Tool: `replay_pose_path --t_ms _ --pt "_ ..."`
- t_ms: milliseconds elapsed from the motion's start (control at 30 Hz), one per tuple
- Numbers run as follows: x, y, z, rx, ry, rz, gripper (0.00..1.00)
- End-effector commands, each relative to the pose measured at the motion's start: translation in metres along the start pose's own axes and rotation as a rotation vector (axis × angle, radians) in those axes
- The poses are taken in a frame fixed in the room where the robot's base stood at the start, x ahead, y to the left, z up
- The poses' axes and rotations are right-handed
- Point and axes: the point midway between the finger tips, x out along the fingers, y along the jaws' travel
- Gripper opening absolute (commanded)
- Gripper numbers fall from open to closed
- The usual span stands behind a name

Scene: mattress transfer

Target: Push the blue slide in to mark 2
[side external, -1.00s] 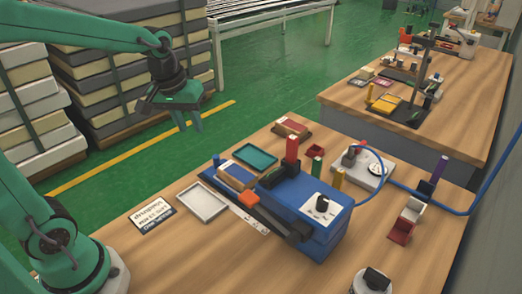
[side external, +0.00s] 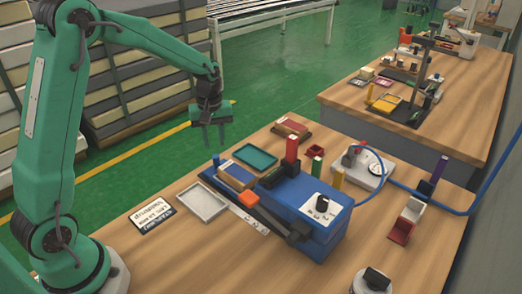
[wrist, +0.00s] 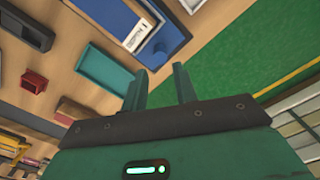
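A blue box (side external: 325,230) with a white dial plate stands on the wooden bench. A low slide assembly extends from it to the left, with a blue-and-tan block (side external: 237,175) and a small upright blue peg (side external: 216,160) at its far end. A white strip with marks (side external: 249,220) lies along its front; I cannot read the marks. The blue assembly also shows at the top of the wrist view (wrist: 165,18). My gripper (side external: 215,147) hangs above and behind the peg end, fingers pointing down, touching nothing. In the wrist view its two fingers (wrist: 160,78) are apart and empty.
A teal tray (side external: 255,158) lies behind the assembly, and a grey tray (side external: 203,203) lies in front. A red-topped block (side external: 291,127) and coloured posts stand close by. A blue hose (side external: 440,207) crosses the right side.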

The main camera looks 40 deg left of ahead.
Motion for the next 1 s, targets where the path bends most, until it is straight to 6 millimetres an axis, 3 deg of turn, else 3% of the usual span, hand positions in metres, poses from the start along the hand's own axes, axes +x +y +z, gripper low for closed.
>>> replay_pose_path --t_ms 367,1000 --pt "0.010 0.000 0.000 0.000 -0.001 -0.001 0.29" --pt "0.075 0.000 0.000 0.001 -0.001 -0.001 0.29"
